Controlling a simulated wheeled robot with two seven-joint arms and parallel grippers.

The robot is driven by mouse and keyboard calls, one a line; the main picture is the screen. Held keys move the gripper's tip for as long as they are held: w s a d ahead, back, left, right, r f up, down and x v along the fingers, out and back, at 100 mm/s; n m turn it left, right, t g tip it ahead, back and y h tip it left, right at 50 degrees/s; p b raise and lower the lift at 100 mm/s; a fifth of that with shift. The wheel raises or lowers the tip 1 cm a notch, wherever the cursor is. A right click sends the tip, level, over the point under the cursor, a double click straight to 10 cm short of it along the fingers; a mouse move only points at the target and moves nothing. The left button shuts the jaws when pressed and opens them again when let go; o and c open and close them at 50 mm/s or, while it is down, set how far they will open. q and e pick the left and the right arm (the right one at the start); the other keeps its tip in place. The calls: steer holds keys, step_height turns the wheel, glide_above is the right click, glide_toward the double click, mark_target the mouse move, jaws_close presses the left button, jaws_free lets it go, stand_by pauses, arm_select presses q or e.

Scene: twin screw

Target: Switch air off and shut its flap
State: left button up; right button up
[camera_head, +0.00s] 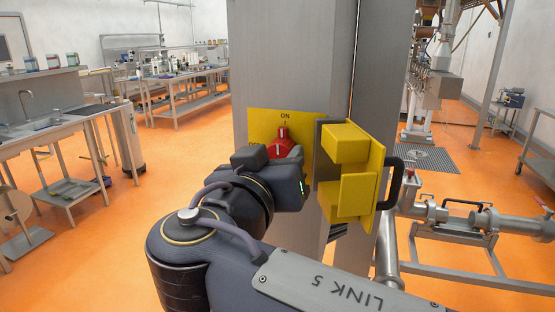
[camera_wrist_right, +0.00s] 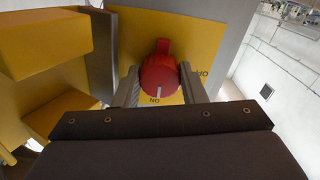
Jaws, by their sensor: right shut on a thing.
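The red air switch knob (camera_head: 282,137) sits on a yellow plate (camera_head: 258,121) on the grey column, under the label ON. My right gripper (camera_wrist_right: 161,84) is shut on the knob, one finger on each side. Its arm hides the lower plate in the head view. The yellow flap (camera_head: 373,160) stands open to the right of the plate, its black handle (camera_head: 397,181) at the outer edge. My left gripper is not in view.
The grey column (camera_head: 290,55) stands behind the plate. Steel pipework (camera_head: 465,218) lies low at the right, beyond the flap handle. A sink bench (camera_head: 60,135) is at the left. Orange floor (camera_head: 110,235) is clear between the bench and my arm.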

steer(key=n, duration=1.2)
steer(key=shift+d+r+n+p, duration=0.1)
steer(key=shift+r+n+p, duration=0.1)
steer(key=shift+n+p, duration=0.15)
steer(key=n+p, duration=0.1)
steer(key=n, duration=0.2)
steer(key=shift+p, duration=0.3)
steer(key=shift+n+p, duration=0.45)
steer(key=shift+n, duration=0.3)
steer(key=shift+f, duration=0.1)
steer(key=o, duration=1)
